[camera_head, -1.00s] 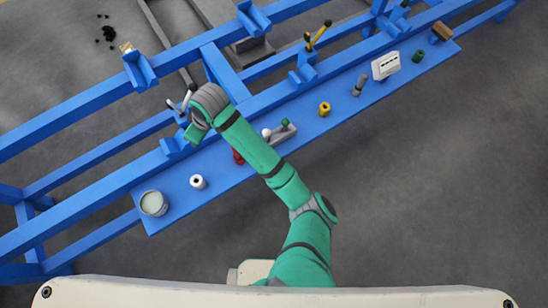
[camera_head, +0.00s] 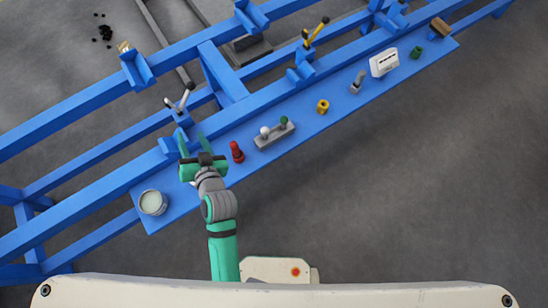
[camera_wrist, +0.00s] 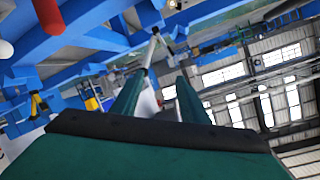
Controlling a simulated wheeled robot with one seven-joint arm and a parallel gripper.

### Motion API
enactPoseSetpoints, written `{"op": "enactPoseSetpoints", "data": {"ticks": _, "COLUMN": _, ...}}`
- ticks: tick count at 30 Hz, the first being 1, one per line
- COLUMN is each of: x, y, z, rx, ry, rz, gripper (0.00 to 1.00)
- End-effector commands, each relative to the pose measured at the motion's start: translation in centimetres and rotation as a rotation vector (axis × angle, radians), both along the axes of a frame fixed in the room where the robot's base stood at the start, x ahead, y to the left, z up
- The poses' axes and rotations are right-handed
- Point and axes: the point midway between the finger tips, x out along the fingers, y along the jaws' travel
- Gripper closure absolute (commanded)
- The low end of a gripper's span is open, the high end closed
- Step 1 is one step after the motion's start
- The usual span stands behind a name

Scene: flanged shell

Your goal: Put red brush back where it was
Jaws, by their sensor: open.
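A small red upright object (camera_head: 237,152), which I take to be the red brush, stands on the blue shelf (camera_head: 218,146). Its bristles cannot be made out. A red rounded end (camera_wrist: 48,14) at the top left of the wrist view is probably the same thing. My gripper (camera_head: 193,142) is open and empty, just left of the red object and apart from it. Its two green fingers point toward the blue frame. The fingers also show in the wrist view (camera_wrist: 160,92), with nothing held between them.
A grey block with white and green knobs (camera_head: 274,133) stands right of the red object. Farther right are a yellow ring (camera_head: 323,107) and a white box (camera_head: 385,63). A pale can (camera_head: 153,203) stands at the shelf's left end. A lever with a black knob (camera_head: 180,99) rises behind my gripper.

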Motion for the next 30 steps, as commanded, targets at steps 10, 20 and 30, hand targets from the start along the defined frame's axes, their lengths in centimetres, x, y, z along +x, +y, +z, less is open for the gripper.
{"op": "enactPoseSetpoints", "data": {"ticks": 10, "x": -9.8, "y": -11.9, "z": -3.2, "rx": -0.116, "ry": -0.021, "rz": -0.295, "gripper": 0.59}}
{"op": "enactPoseSetpoints", "data": {"ticks": 20, "x": -19.9, "y": -22.2, "z": -0.6, "rx": -0.359, "ry": -0.124, "rz": -0.395, "gripper": 0.59}}
{"op": "enactPoseSetpoints", "data": {"ticks": 30, "x": -23.4, "y": -25.5, "z": 2.3, "rx": -0.477, "ry": -0.201, "rz": -0.371, "gripper": 0.59}}
